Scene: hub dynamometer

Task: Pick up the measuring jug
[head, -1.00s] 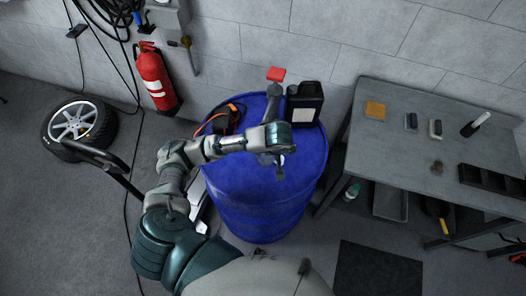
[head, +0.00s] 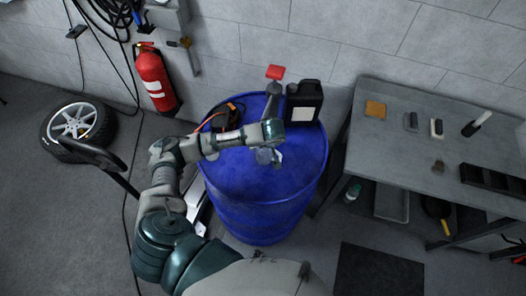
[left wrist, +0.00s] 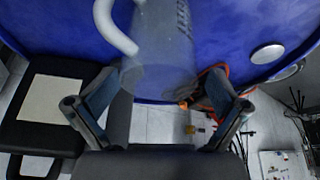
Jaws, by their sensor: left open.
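The measuring jug (left wrist: 165,50) is see-through, with a white handle and faint markings. It stands on the blue drum (head: 262,205) and fills the upper middle of the left wrist view. In the head view it is mostly hidden under my left wrist; a pale bit of it (head: 263,156) seems to show. My left gripper (left wrist: 166,76) is open, its fingers to either side of the jug's outline. I cannot tell whether they touch it. In the head view my left gripper (head: 276,157) points down over the drum top. My right gripper is out of view.
A grey table (head: 405,150) with small items is at right. A fire extinguisher (head: 153,77) and a wheel (head: 78,125) are at left.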

